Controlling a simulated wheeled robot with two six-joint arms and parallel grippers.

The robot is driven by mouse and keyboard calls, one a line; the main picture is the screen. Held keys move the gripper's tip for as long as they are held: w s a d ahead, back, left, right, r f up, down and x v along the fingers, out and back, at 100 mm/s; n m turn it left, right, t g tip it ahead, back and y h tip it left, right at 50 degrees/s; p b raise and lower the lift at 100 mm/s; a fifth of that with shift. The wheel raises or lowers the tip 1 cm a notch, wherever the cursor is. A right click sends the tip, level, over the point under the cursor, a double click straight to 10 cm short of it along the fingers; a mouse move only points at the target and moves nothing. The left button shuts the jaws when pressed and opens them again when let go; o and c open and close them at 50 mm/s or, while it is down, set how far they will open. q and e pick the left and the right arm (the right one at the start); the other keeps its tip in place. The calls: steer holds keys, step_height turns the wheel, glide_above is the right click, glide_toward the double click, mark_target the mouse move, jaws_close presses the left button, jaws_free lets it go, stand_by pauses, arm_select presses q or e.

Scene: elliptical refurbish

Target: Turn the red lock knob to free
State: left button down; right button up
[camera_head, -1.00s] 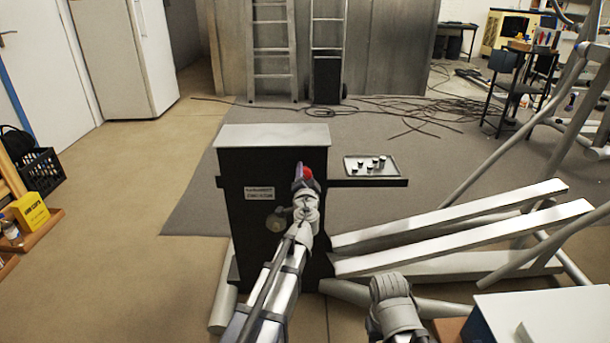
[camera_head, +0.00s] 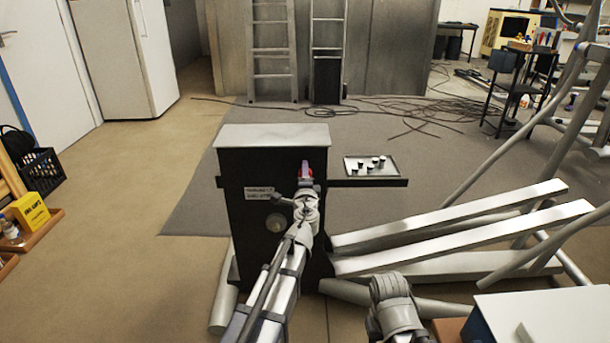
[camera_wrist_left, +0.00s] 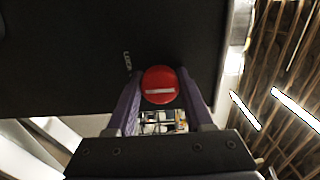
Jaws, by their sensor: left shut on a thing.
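The red lock knob (camera_wrist_left: 159,85) is a round red cap with a white bar, on the black face of the cabinet (camera_head: 245,165). In the left wrist view the bar lies nearly level, and a small white label sits to the upper left of the knob. My left gripper (camera_wrist_left: 160,92) is shut on the knob, one purple finger on each side. In the head view my left gripper (camera_head: 305,167) reaches the upper right of the cabinet front and mostly hides the knob. My right gripper's fingers are not in view; only a grey part of that arm shows.
A side shelf with a tray (camera_head: 350,172) of several small parts juts right from the cabinet. A round metal fitting (camera_head: 276,222) and a white label plate (camera_head: 259,193) are on its front. Pale beams (camera_head: 460,225) extend right.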

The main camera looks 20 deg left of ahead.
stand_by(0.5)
arm_select(q)
steer(key=shift+c, duration=1.5)
jaws_free()
steer(key=shift+s, duration=0.1)
steer(key=v, duration=0.7)
steer(key=shift+s, duration=0.3)
steer(key=shift+d, duration=0.15)
